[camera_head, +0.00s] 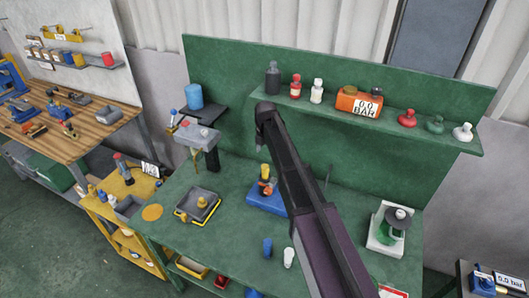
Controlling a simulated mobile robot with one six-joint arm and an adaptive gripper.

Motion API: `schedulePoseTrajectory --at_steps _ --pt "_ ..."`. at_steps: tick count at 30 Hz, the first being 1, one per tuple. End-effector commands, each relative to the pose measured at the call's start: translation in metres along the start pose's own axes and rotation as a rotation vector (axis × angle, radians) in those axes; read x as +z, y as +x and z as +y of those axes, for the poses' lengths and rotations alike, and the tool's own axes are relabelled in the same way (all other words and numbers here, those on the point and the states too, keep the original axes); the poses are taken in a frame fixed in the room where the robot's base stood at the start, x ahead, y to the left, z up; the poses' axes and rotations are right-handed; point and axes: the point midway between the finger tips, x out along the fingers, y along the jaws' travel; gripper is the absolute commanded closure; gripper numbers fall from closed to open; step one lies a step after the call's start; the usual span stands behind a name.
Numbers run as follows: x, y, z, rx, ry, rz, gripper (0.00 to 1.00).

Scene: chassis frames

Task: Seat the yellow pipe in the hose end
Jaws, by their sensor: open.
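A short yellow upright piece (265,170) stands on a blue base (262,203) on the green bench, with an orange and dark part just below it. A second small yellow piece (202,203) sits in a dark tray with a yellow edge (184,214), left of the blue base. I cannot tell which of the two is the yellow pipe, and I cannot make out the hose end. My dark arm crosses the middle of the view and covers part of the bench right of the blue base. My gripper does not show.
A blue cylinder (267,247) and a white one (289,257) stand near the bench's front. A white and green device (390,228) stands at the right. A shelf (335,107) behind holds bottles and an orange gauge box (359,101). A yellow cart (125,210) stands left.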

Motion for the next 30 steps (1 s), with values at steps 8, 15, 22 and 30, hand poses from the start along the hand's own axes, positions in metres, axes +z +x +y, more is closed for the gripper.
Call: schedulePoseTrajectory --at_steps 8,15,22,30 --pt "0.0 -0.018 0.0 0.0 0.0 0.0 0.2" --pt "0.0 -0.02 0.0 0.0 0.0 0.0 0.2" --pt "0.0 -0.02 0.0 0.0 0.0 0.0 0.2" --pt "0.0 -0.02 0.0 0.0 0.0 0.0 0.2"
